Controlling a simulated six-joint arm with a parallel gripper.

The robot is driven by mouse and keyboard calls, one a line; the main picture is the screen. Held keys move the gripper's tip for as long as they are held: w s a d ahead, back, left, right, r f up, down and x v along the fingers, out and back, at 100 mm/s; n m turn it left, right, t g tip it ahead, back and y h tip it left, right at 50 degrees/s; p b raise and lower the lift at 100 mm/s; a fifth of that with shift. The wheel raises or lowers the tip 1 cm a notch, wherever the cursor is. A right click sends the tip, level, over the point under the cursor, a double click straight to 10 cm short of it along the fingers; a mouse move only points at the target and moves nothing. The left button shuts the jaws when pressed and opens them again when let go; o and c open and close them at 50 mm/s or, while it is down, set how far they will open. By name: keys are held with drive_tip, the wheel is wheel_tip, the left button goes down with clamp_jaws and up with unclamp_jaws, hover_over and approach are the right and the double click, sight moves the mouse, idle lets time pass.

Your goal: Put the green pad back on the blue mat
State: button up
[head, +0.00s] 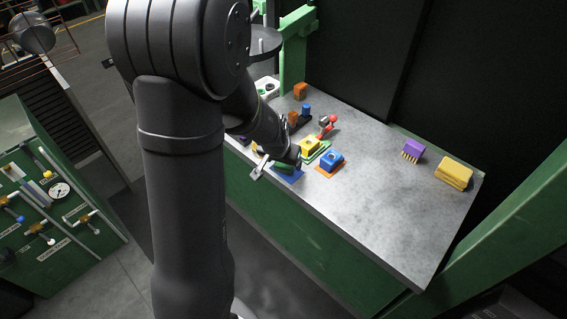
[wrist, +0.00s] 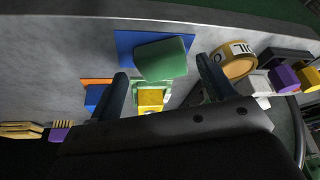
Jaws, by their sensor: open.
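The green pad (wrist: 163,58) lies over the blue mat (wrist: 126,44) in the wrist view, turned a little against it and covering much of its right part. In the head view the green pad (head: 284,168) shows as a dark green piece over the blue mat (head: 291,178), partly hidden by my gripper (head: 291,156). In the wrist view my gripper (wrist: 163,72) is open, one finger on each side of the pad's near end. I cannot tell whether the fingers touch the pad or whether it lies flat.
A yellow block on a green mat (head: 311,146) and a blue block on an orange mat (head: 332,158) stand close by. A yellow roll (wrist: 236,61) is near the right finger. A purple brush (head: 412,149) and yellow sponges (head: 455,173) lie farther right. The table's middle (head: 385,205) is clear.

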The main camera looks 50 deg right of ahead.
drive_tip(key=v, duration=0.9)
drive_tip(key=shift+a+r, duration=0.15)
drive_tip(key=shift+r, duration=0.1)
drive_tip(key=x, duration=1.2)
drive_tip(key=shift+w, duration=0.1)
drive_tip(key=shift+f, duration=0.2)
